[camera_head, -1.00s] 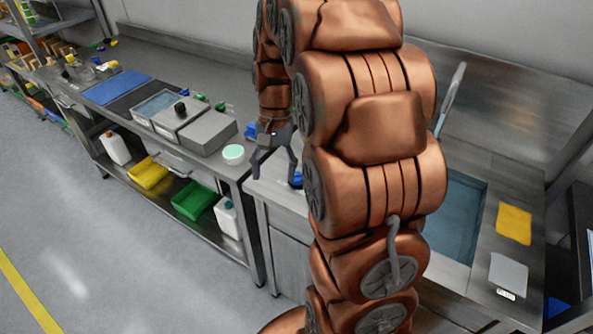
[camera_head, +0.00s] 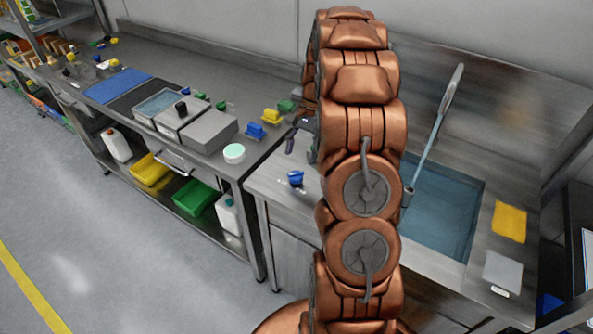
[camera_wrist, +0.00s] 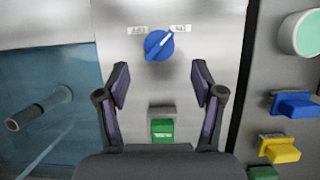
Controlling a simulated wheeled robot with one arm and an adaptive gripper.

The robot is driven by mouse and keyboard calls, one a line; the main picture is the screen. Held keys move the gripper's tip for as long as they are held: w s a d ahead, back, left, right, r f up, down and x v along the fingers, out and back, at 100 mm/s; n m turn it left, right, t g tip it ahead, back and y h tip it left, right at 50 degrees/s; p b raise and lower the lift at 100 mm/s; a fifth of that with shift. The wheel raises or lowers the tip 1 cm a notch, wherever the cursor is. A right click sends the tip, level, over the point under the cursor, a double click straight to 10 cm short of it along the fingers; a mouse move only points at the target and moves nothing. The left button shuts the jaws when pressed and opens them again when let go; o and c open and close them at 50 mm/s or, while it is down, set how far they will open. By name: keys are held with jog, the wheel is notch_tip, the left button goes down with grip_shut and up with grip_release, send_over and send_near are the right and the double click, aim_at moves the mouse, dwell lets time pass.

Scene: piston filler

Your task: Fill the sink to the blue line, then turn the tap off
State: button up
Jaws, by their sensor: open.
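The sink (camera_head: 440,215) on the right holds bluish water; it also shows at the left of the wrist view (camera_wrist: 60,85). I cannot make out the blue line. A tall grey tap (camera_head: 440,115) leans over the sink, and its spout end (camera_wrist: 22,118) shows in the wrist view. A blue knob (camera_head: 296,178) sits on the steel counter. In the wrist view the knob (camera_wrist: 158,46) lies beyond my fingertips, its white pointer towards the upper right label. My gripper (camera_wrist: 160,82) is open and empty, with a green button (camera_wrist: 162,130) between its fingers. My arm hides most of it in the head view.
Yellow-and-blue pieces (camera_head: 263,124) and a pale green round lid (camera_head: 234,153) sit on the counter left of the knob. A yellow cloth (camera_head: 509,222) and a grey pad (camera_head: 503,270) lie right of the sink. A wall stands behind.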

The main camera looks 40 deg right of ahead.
aim_at(296, 175)
jog(key=shift+p+x, duration=0.9)
jog(key=shift+x, duration=2.35)
jog(key=c, duration=1.1)
jog(key=shift+c, duration=0.2)
